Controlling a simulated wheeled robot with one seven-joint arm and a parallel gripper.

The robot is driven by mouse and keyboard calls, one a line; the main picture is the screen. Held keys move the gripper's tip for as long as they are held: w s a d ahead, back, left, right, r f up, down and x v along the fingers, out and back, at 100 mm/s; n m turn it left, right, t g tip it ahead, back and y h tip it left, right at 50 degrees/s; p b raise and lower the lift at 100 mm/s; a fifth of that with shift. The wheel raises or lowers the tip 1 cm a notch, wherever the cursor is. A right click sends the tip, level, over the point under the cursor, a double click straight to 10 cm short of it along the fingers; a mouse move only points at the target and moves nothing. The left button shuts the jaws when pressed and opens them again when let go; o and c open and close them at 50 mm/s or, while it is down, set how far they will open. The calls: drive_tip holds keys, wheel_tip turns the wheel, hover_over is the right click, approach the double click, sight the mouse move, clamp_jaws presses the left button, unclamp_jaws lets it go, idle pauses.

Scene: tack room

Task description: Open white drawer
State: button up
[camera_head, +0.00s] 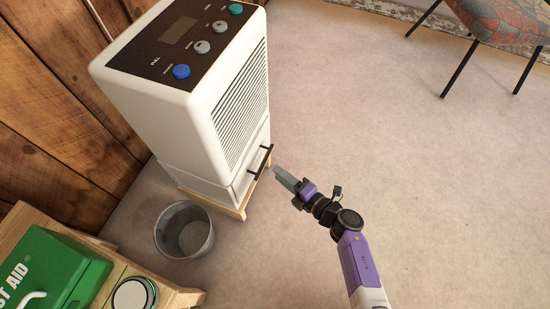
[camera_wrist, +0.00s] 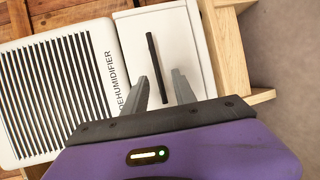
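The white drawer (camera_head: 243,184) is the lower part of a white dehumidifier (camera_head: 224,105) and looks closed. It has a black bar handle (camera_head: 261,162) on its front. In the wrist view the drawer front (camera_wrist: 192,48) and the handle (camera_wrist: 154,60) face the camera. My gripper (camera_head: 279,172) is just right of the handle in the head view. In the wrist view its two grey fingers (camera_wrist: 159,77) are apart, with the handle showing between them. I cannot tell whether the fingertips reach the handle's depth. No contact is visible.
The dehumidifier stands on a low wooden base (camera_head: 236,211) by a plank wall. A grey metal bucket (camera_head: 183,252) stands in front of it. A wooden stand with a green first aid box (camera_head: 50,270) is lower left.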

sight(265, 161)
drive_tip(key=b+x, duration=0.2)
drive_tip(key=x, duration=0.2)
drive_tip(key=b+x, duration=0.2)
drive_tip(key=x, duration=0.1)
drive_tip(key=shift+w+a+r, duration=0.15)
drive_tip(key=shift+w+a, duration=0.1)
drive_tip(key=shift+a, duration=0.1)
drive_tip(key=shift+c, duration=0.2)
clamp_jaws()
idle(1.0)
